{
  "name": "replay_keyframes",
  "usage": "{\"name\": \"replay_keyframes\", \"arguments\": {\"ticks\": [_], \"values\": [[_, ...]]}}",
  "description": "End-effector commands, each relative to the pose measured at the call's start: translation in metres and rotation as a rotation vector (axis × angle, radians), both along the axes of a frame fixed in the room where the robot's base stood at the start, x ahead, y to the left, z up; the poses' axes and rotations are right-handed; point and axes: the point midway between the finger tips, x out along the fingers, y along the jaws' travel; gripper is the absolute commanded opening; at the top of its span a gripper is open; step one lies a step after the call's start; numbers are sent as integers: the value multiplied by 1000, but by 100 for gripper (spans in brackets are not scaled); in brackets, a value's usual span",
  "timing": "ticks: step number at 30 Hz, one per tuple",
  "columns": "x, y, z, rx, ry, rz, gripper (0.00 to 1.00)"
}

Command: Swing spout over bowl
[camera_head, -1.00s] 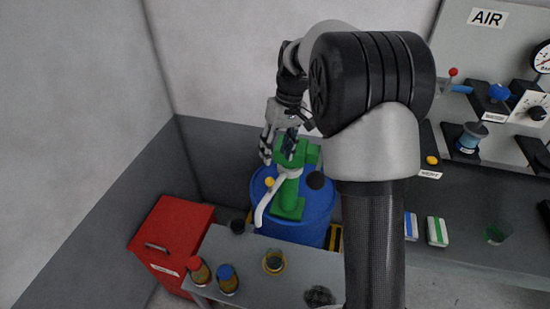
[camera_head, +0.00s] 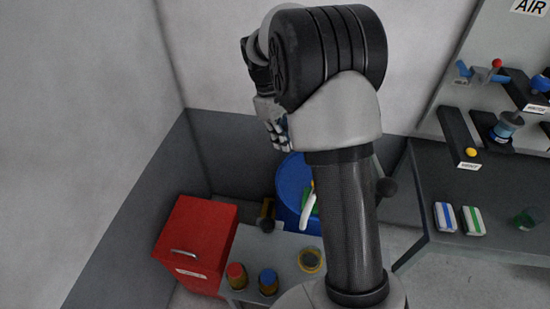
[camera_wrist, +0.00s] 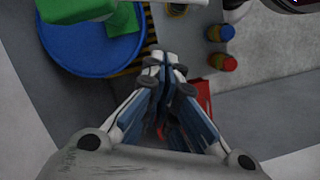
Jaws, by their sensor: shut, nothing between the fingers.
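The white curved spout (camera_head: 308,212) shows just left of my arm in the head view, beside a sliver of its green body (camera_head: 314,201). They are at the blue drum (camera_head: 291,190), and my arm hides much of both. A yellow-rimmed bowl (camera_head: 311,261) stands on the small grey table, below the spout's lower end in the picture. My gripper (camera_head: 277,138) is shut and empty, up and left of the drum.
A red cabinet (camera_head: 196,245) stands at left. A bench (camera_head: 450,185) with valves and boxes is at right. Floor shows between the tables.

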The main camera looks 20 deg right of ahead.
Motion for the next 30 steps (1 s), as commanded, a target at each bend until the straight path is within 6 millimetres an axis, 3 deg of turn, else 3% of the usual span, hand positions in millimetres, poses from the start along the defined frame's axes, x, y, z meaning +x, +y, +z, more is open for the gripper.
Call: {"name": "replay_keyframes", "arguments": {"ticks": [5,17,24,30], "values": [[-5,-3,-20,-2,5,3,0],[-23,-14,-101,-1,5,2,0],[-49,-30,-90,-1,0,0,0],[-56,-33,-88,-1,1,1,0]]}}
